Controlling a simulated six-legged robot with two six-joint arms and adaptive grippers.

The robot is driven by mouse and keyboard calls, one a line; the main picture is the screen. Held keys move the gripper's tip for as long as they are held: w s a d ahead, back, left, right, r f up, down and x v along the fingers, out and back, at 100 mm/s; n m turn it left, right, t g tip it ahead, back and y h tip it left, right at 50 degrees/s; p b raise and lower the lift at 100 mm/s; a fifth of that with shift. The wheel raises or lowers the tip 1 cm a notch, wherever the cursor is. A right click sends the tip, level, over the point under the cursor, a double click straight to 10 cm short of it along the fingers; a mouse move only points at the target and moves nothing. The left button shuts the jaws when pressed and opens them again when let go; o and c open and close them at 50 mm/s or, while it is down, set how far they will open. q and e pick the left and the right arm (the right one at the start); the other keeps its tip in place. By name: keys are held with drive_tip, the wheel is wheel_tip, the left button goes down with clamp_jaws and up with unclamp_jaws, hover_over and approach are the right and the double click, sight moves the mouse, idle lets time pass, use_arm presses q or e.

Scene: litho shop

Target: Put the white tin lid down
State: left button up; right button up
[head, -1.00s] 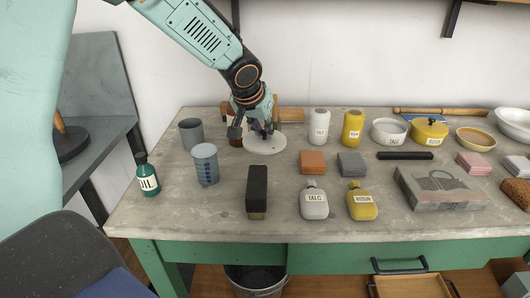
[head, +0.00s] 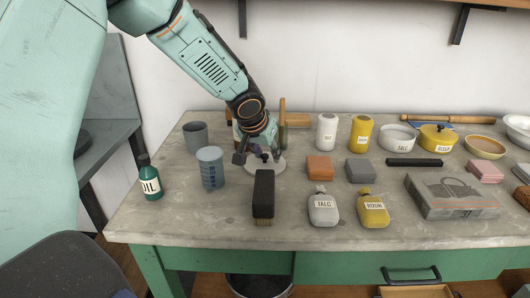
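The white tin lid (head: 267,167), a pale round disc, is under my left gripper (head: 258,155), towards the back left of the grey worktop (head: 300,232). The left gripper points down with its fingers at the lid and moves with it. The fingers hide part of the lid, and I cannot tell whether its underside touches the worktop. A round white tin (head: 397,139) labelled TALC, with no lid on it, stands at the back right. My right gripper is not in view.
A black-and-wood brush (head: 263,192) stands just in front of the lid. A blue-grey graduated cup (head: 210,167) is left, an orange block (head: 320,167) right. Bare worktop lies at the front left. Several jars, bottles and a grey box (head: 452,197) fill the right side.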

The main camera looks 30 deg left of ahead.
use_arm(q)
drive_tip(key=shift+d, duration=0.1)
drive_tip(key=shift+a+f, duration=0.1)
drive_tip(key=shift+a, duration=0.4)
drive_tip(key=p+v, duration=0.1)
drive_tip(key=v, duration=1.1)
drive_tip(key=shift+d, duration=0.15)
